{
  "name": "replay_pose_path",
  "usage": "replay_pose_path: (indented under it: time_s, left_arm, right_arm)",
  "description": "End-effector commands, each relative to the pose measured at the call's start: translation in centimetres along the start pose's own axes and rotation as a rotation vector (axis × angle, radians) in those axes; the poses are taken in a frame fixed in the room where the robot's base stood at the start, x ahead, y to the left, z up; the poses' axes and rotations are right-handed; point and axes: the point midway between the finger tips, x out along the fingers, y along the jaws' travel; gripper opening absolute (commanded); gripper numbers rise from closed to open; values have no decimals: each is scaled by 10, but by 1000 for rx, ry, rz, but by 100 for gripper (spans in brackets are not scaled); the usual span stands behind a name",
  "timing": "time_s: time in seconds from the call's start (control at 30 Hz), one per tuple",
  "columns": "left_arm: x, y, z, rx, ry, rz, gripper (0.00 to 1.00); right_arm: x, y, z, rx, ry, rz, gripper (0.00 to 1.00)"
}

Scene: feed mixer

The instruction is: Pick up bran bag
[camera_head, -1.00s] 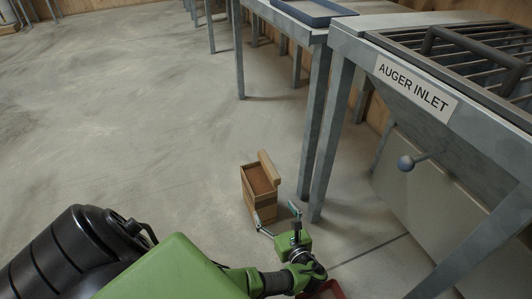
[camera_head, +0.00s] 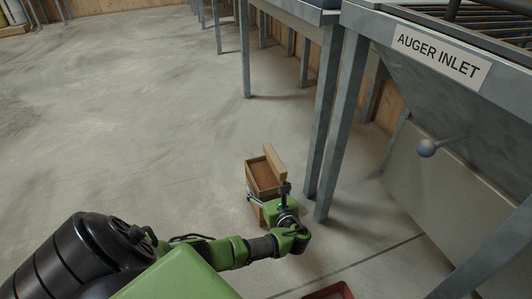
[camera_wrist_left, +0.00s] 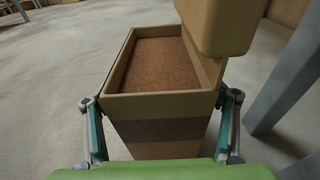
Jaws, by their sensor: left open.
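The bran bag (camera_head: 264,174) is an upright, open-topped brown box shape on the concrete floor, with reddish-brown bran inside and a raised flap at its far right side. It also shows large in the left wrist view (camera_wrist_left: 158,105), with a darker band across its near face. My left gripper (camera_head: 268,198) is at the near side of the bag and hides part of it. In the left wrist view the two fingers (camera_wrist_left: 161,122) stand apart, one on each side of the bag; I cannot tell whether they touch it. My right gripper is not in view.
The auger inlet (camera_head: 441,52) stands on metal legs to the right, with a ball-ended lever (camera_head: 427,147) sticking out. A table leg (camera_head: 322,120) stands close to the right of the bag. A red object (camera_head: 330,292) lies at the bottom edge. The floor at left is clear.

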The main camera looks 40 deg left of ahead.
Motion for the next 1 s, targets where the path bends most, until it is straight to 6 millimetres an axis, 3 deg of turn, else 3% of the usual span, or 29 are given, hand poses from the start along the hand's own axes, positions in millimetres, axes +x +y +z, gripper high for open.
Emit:
replay_pose_path:
  time_s: [0.33,0.5,0.57,1.0]
  left_arm:
    - [7,0,0,1,1,-1,76]
    - [7,0,0,1,1,-1,32]
    - [7,0,0,1,1,-1,19]
    - [6,-1,8,-2,-3,-1,19]
  right_arm:
    - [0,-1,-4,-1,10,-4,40]
    - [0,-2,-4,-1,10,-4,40]
    - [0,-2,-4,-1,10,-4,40]
    - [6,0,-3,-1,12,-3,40]
